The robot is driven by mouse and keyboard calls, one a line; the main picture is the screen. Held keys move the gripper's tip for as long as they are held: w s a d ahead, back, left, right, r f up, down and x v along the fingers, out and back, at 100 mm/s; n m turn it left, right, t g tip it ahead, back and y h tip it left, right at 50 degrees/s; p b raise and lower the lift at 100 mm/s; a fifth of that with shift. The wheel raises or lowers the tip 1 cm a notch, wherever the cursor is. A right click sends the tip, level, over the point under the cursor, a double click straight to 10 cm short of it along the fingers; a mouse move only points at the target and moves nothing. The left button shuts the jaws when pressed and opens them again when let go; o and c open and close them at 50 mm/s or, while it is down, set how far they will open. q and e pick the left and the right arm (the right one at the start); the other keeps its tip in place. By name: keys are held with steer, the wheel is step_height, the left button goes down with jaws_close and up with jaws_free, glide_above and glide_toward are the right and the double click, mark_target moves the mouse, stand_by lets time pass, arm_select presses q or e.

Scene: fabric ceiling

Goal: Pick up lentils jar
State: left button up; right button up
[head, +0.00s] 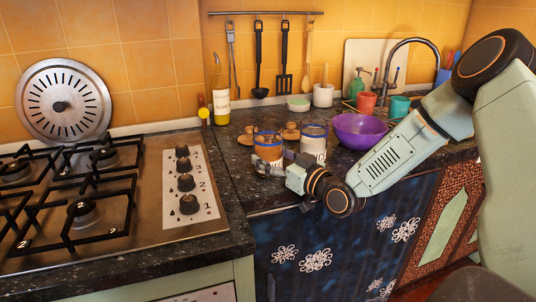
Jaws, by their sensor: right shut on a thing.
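The lentils jar (268,144), a clear jar with a blue rim and orange-brown contents, is at the front of the dark counter left of the sink area. My right gripper (268,165) reaches in from the right, low at the jar's front, and is shut on it. The fingers cover the jar's lower part, so I cannot tell whether its base touches the counter. A second blue-rimmed jar (314,146) with pale contents stands close on the right, partly behind my right wrist. My left gripper is not in view.
A purple bowl (360,128) is right of the jars, close to my right forearm. An oil bottle (221,98) and a white cup (323,95) stand behind. The gas stove (178,232) is at the left. Small brown wooden pieces (291,130) lie beside the jars.

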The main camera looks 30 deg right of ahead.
steer(key=shift+c, duration=1.3)
step_height(320, 180, up, 10)
steer(key=p, duration=0.4)
steer(key=shift+p, duration=0.4)
steer(key=shift+s, duration=0.1)
